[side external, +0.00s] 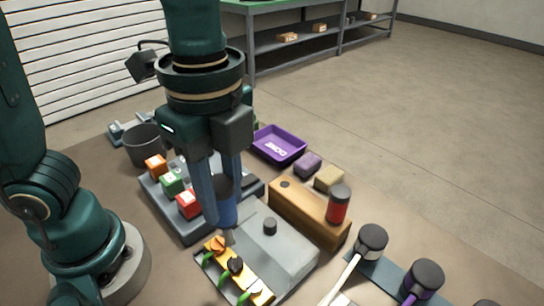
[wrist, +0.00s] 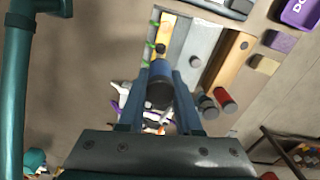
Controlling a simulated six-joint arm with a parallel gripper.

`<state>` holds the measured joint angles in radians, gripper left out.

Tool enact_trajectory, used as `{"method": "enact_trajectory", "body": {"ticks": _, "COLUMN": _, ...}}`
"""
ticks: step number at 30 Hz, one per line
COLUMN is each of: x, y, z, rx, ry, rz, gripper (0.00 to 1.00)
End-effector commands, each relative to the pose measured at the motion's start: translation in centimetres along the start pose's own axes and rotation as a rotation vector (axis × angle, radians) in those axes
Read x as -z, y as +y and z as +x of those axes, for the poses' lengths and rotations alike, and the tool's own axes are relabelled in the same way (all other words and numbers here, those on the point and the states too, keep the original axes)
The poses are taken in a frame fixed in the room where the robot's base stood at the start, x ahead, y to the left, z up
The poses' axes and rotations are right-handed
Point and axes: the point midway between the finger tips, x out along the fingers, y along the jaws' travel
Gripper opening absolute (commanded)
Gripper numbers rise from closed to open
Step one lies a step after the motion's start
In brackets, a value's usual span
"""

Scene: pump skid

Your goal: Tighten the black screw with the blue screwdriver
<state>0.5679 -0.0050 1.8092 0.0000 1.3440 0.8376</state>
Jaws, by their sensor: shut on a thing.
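My gripper (side external: 222,205) is shut on the blue screwdriver (side external: 228,210) and holds it upright, shaft downward, above the grey fixture (side external: 285,246). In the wrist view the screwdriver (wrist: 160,76) sits between both fingers, its dark end toward the camera. The black screw (side external: 235,265) stands in the yellow strip (side external: 262,298) along the fixture's edge, between an orange screw (side external: 217,243) and a white one (side external: 254,287). It also shows in the wrist view (wrist: 160,48). In the side view the tip appears near the orange screw; I cannot tell whether it touches anything.
A wooden block (side external: 300,212) with a red-handled tool (side external: 339,205) stands right of the fixture. A purple tray (side external: 279,145), a grey bin (side external: 143,146) and coloured buttons (side external: 172,183) lie behind. Mallets (side external: 371,243) lie at front right. A dark knob (side external: 270,226) rises from the fixture.

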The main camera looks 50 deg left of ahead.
Motion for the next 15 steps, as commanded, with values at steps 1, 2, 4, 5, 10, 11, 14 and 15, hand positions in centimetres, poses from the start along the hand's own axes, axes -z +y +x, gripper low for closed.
{"method": "enact_trajectory", "body": {"ticks": 1, "x": 0.01, "y": -0.01, "z": -0.06, "rx": 0.001, "ry": 0.001, "rz": -0.097, "gripper": 0.0}}
{"method": "enact_trajectory", "body": {"ticks": 2, "x": 0.01, "y": -0.01, "z": -0.08, "rx": 0.001, "ry": 0.001, "rz": -0.158, "gripper": 0.0}}
{"method": "enact_trajectory", "body": {"ticks": 4, "x": 0.01, "y": -0.01, "z": -0.12, "rx": 0.001, "ry": 0.001, "rz": -0.3, "gripper": 0.0}}
{"method": "enact_trajectory", "body": {"ticks": 5, "x": 0.01, "y": -0.01, "z": -0.15, "rx": 0.001, "ry": 0.001, "rz": -0.361, "gripper": 0.0}}
{"method": "enact_trajectory", "body": {"ticks": 10, "x": 0.01, "y": -0.01, "z": -0.27, "rx": 0.0, "ry": 0.001, "rz": -0.707, "gripper": 0.0}}
{"method": "enact_trajectory", "body": {"ticks": 11, "x": 0.02, "y": -0.01, "z": -0.29, "rx": 0.0, "ry": 0.001, "rz": -0.767, "gripper": 0.0}}
{"method": "enact_trajectory", "body": {"ticks": 14, "x": 0.02, "y": -0.01, "z": -0.36, "rx": 0.0, "ry": 0.002, "rz": -0.953, "gripper": 0.0}}
{"method": "enact_trajectory", "body": {"ticks": 15, "x": 0.02, "y": -0.01, "z": -0.39, "rx": 0.0, "ry": 0.002, "rz": -1.019, "gripper": 0.0}}
